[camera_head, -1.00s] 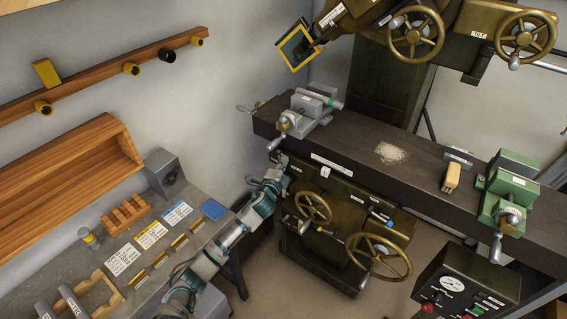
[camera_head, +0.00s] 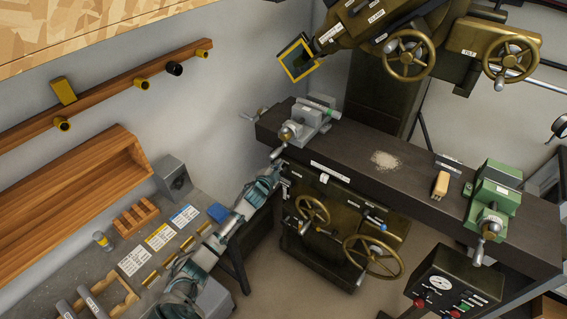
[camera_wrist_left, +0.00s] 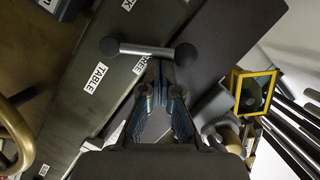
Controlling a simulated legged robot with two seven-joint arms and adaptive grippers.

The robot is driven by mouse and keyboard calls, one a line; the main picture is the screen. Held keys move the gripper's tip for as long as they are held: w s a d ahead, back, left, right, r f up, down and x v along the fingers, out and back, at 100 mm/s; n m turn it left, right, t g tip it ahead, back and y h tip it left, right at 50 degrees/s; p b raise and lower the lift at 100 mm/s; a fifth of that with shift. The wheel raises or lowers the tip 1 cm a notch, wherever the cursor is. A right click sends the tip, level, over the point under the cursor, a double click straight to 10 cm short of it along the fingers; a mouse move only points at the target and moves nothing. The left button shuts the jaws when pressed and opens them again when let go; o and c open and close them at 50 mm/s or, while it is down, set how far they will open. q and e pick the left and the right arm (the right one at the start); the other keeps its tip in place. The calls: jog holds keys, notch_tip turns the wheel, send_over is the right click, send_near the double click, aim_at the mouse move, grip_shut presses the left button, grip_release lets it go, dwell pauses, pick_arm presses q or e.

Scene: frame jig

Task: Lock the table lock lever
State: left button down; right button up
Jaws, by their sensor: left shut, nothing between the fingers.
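A metal lever bar (camera_wrist_left: 146,50) with a dark round knob at each end lies across the upper middle of the left wrist view. A white TABLE label (camera_wrist_left: 96,78) is on the olive machine face beside it. My left gripper (camera_wrist_left: 162,88) is shut with nothing between its fingers. Its tips are just below the bar in that view; I cannot tell whether they touch it. In the head view my left arm reaches from the lower left, with the gripper (camera_head: 279,177) at the left end of the machine's front, under the table. The lever is too small to make out there. My right gripper is not in view.
The dark machine table (camera_head: 350,150) carries a grey vise (camera_head: 312,122) and a green vise (camera_head: 494,195). Handwheels (camera_head: 373,257) stick out below it. A yellow-framed guard (camera_head: 297,60) hangs above. A workbench (camera_head: 75,285) with blocks and cards stands at left.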

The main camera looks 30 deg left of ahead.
pick_arm(q)
jog(key=shift+w+a+f+n+g+h, duration=0.1)
jog(key=shift+a+f+n+g+h, duration=0.1)
jog(key=shift+a+f+n+h, duration=0.55)
jog(key=shift+a+f+n+g+h, duration=0.2)
jog(key=shift+a+f+n, duration=0.2)
jog(key=shift+a+n, duration=0.7)
jog(key=shift+w+a+f+n+g+h, duration=0.15)
jog(key=shift+a+f+n+h, duration=0.35)
jog(key=shift+n, duration=0.75)
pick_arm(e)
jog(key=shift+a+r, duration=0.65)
pick_arm(q)
jog(key=shift+s+f, duration=0.15)
jog(key=shift+f, duration=0.05)
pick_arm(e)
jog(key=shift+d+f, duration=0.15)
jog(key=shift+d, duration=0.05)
